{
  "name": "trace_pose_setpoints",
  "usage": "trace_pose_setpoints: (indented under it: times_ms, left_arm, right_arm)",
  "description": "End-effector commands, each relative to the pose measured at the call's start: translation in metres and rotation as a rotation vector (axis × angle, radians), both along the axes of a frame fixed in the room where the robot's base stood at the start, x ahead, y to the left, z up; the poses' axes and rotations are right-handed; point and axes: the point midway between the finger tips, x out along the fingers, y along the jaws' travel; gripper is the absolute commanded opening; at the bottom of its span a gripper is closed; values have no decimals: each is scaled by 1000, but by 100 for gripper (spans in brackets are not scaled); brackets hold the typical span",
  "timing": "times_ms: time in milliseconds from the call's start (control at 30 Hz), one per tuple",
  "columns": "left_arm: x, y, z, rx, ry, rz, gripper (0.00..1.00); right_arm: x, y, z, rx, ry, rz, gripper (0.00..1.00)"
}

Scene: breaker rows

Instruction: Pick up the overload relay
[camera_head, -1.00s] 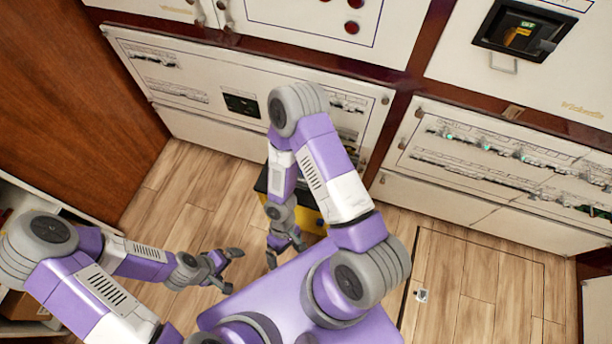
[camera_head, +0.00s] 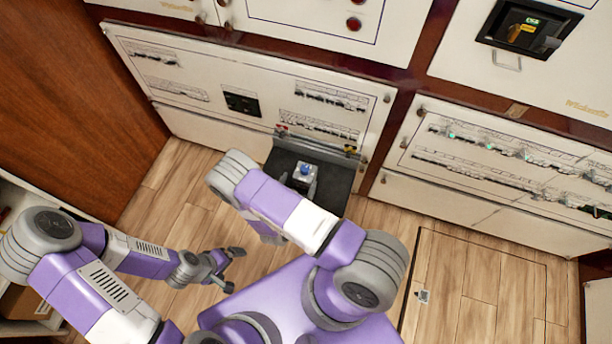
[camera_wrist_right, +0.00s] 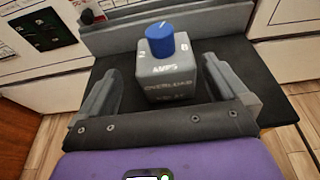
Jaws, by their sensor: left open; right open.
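The overload relay (camera_head: 303,171) is a small grey block with a blue knob on top, on the dark top of a stand (camera_head: 338,188) in the head view. In the right wrist view the overload relay (camera_wrist_right: 166,75) shows "AMPS" and "OVERLOAD" lettering and sits upright between the two fingers. My right gripper (camera_wrist_right: 165,92) is open around it, with a finger on either side; the right finger looks very near its side. My left gripper (camera_head: 232,268) is open and empty above the floor at the left.
A raised grey ledge (camera_wrist_right: 170,28) runs behind the relay along the stand. White breaker panels (camera_head: 250,80) stand close behind. A shelf unit (camera_head: 30,190) is at the left edge. The wooden floor (camera_head: 470,260) at the right is clear.

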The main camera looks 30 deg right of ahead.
Motion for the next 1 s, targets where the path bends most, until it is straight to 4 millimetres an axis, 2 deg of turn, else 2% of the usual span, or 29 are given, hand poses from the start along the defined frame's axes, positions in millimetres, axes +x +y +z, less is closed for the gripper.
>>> trace_pose_setpoints:
  times_ms: [333,667,767,1000]
  left_arm:
    - [0,0,-18,0,1,0,100]
    - [0,0,-18,0,0,0,100]
    - [0,0,-18,0,0,0,100]
    - [0,0,-18,0,0,0,100]
  right_arm:
    - [26,-39,-16,1,-2,-7,100]
    - [31,-46,-16,2,-1,-5,100]
    - [31,-46,-16,2,-1,-5,88]
    - [31,-45,-16,2,0,-6,51]
